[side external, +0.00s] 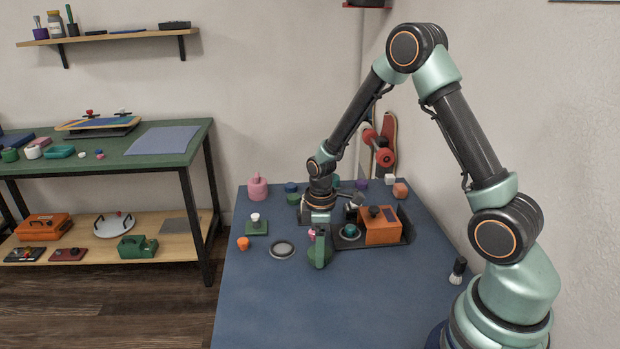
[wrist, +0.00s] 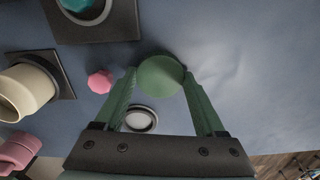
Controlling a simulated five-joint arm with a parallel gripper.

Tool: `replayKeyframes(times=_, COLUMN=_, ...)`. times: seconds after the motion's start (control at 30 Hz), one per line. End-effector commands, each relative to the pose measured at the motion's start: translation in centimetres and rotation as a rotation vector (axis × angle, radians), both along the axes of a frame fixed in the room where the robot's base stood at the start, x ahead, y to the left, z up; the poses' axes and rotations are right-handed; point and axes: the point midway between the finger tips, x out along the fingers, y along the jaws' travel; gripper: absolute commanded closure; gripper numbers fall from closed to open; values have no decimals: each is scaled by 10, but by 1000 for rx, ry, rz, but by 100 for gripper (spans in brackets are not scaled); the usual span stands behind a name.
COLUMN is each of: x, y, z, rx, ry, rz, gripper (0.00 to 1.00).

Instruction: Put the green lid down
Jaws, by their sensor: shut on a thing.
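The green lid (wrist: 160,76) is a round, flat-looking disc between the tips of my gripper's green fingers (wrist: 158,88) in the wrist view. My gripper is shut on it, one finger on each side. In the side view my gripper (side external: 319,248) is low over the blue table, left of the dark tray. The lid is hard to tell from the green fingers there. I cannot tell whether it touches the table.
A grey ring-shaped dish (side external: 282,249) lies to the left of my gripper. The dark tray (side external: 404,232) holds an orange box (side external: 381,226) and a teal round part (side external: 350,231). A small pink piece (wrist: 100,82) is close by. The front of the table is clear.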

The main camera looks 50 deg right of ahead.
Motion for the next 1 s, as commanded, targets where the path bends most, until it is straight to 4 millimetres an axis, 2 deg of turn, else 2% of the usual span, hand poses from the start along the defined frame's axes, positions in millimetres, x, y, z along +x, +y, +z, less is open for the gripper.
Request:
replayKeyframes(times=0.03, x=0, y=0, z=-1, rx=0, ry=0, rz=0, gripper=24)
replayKeyframes(times=0.1, x=0, y=0, z=-1, rx=0, ry=0, rz=0, gripper=0)
replayKeyframes(times=0.33, x=0, y=0, z=0, rx=0, ry=0, rz=0, gripper=0)
replayKeyframes(times=0.47, x=0, y=0, z=6, rx=0, ry=-1, rz=0, gripper=0)
replayKeyframes(times=0.57, x=1, y=0, z=19, rx=0, ry=-3, rz=0, gripper=0)
replayKeyframes(times=1.0, x=1, y=0, z=102, rx=-1, ry=-5, rz=0, gripper=0)
